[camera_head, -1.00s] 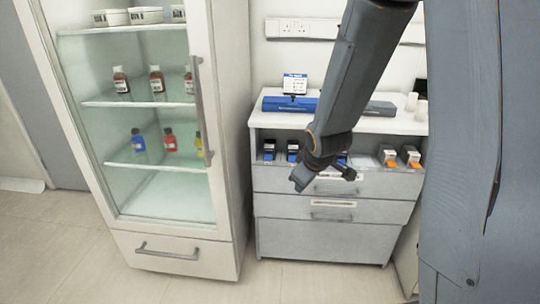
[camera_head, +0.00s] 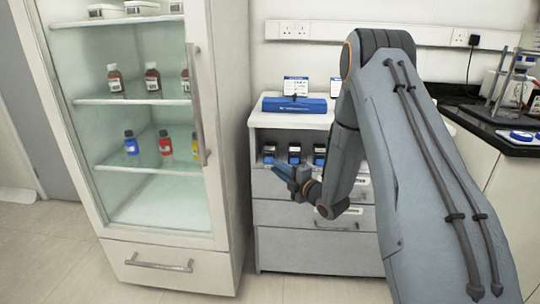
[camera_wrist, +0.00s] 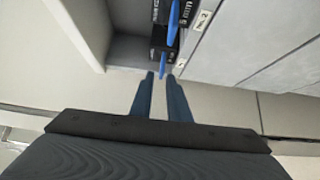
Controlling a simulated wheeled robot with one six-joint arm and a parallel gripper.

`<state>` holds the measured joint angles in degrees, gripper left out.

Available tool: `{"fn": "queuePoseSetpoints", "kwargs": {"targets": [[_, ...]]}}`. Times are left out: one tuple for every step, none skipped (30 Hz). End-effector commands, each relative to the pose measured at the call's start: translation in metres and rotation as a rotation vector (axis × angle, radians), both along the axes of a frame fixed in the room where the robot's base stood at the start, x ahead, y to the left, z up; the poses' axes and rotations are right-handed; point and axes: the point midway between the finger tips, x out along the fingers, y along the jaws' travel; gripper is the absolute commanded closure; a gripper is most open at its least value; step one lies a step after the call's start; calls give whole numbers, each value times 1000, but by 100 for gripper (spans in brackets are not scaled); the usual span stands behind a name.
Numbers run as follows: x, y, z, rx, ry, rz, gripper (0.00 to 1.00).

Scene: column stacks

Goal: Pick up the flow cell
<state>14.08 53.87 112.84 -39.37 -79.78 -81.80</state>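Black cartridges with blue tabs stand in a row in an open cubby of the cabinet; one (camera_head: 294,152) shows in the head view near my arm. I cannot tell which of them is the flow cell. In the wrist view, one black cartridge with a blue tab (camera_wrist: 166,59) lies just ahead of my fingertips, with another (camera_wrist: 173,18) beyond it. My gripper (camera_wrist: 160,76) is open, with an empty gap between its two dark blue fingers. My arm hides the cubby's right part.
A blue case (camera_head: 294,105) and small sign cards stand on the cabinet top. Drawers (camera_head: 310,250) lie below the cubby. A glass-door fridge (camera_head: 150,200) stands close on the left. Open floor lies in front.

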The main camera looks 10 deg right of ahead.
Motion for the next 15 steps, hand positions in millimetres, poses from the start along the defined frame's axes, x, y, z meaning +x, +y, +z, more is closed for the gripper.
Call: {"fn": "queuePoseSetpoints", "kwargs": {"targets": [[5, 3, 0, 0, 0, 1, 84], [7, 4, 0, 0, 0, 0, 84], [11, 5, -1, 1, 0, 0, 84], [14, 6, -1, 0, 1, -1, 84], [18, 7, -1, 0, 1, 0, 84], [23, 9, -2, 1, 0, 0, 84], [28, 11, -2, 1, 0, 1, 84], [32, 13, -3, 1, 0, 1, 84], [37, 15, -4, 0, 1, 1, 84], [41, 16, -4, 0, 1, 0, 84], [44, 18, -3, 1, 0, -1, 84], [48, 19, -3, 1, 2, -1, 84], [50, 20, -3, 1, 3, -1, 84], [52, 21, -3, 2, 3, -1, 84], [53, 22, -3, 2, 3, -1, 84]]}}
